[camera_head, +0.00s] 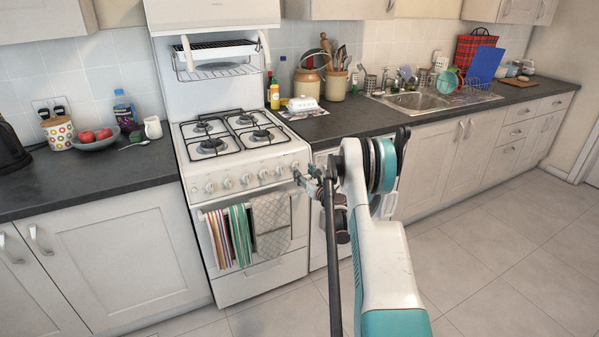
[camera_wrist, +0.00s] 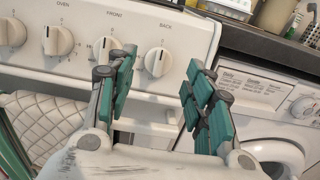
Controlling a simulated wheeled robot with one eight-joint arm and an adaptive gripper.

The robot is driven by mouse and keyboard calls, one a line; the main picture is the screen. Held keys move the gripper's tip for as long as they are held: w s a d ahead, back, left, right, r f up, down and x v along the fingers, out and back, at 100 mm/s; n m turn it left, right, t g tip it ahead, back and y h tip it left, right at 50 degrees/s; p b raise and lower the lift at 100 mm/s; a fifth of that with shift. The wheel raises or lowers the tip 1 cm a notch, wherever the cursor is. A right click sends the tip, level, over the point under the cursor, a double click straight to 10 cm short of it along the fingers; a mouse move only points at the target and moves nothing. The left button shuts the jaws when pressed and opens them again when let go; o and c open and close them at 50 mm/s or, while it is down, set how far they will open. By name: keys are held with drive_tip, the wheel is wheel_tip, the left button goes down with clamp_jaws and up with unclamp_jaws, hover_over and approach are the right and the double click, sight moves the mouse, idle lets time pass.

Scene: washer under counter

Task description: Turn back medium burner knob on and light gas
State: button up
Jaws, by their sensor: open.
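The white stove (camera_head: 240,215) has a row of knobs along its front panel. In the wrist view, the round knob under the label BACK (camera_wrist: 158,62) is the rightmost one. My gripper (camera_wrist: 159,68) is open, with one teal-padded finger on each side of this knob in the picture. Whether the fingers touch it cannot be told. The knob under FRONT (camera_wrist: 103,50) is partly hidden by the left finger. In the head view, my gripper (camera_head: 312,180) is at the right end of the knob row. The black-grated burners (camera_head: 210,145) show no visible flame.
A washing machine (camera_wrist: 270,110) with a dial stands right of the stove under the dark counter (camera_head: 350,115). Striped towels (camera_head: 240,230) and a quilted oven mitt (camera_head: 271,215) hang on the oven front. The tiled floor (camera_head: 500,250) at right is clear.

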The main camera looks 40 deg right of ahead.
sight(298, 166)
drive_tip(key=shift+b+x, duration=0.55)
drive_tip(key=shift+x, duration=1.8)
drive_tip(key=c, duration=1)
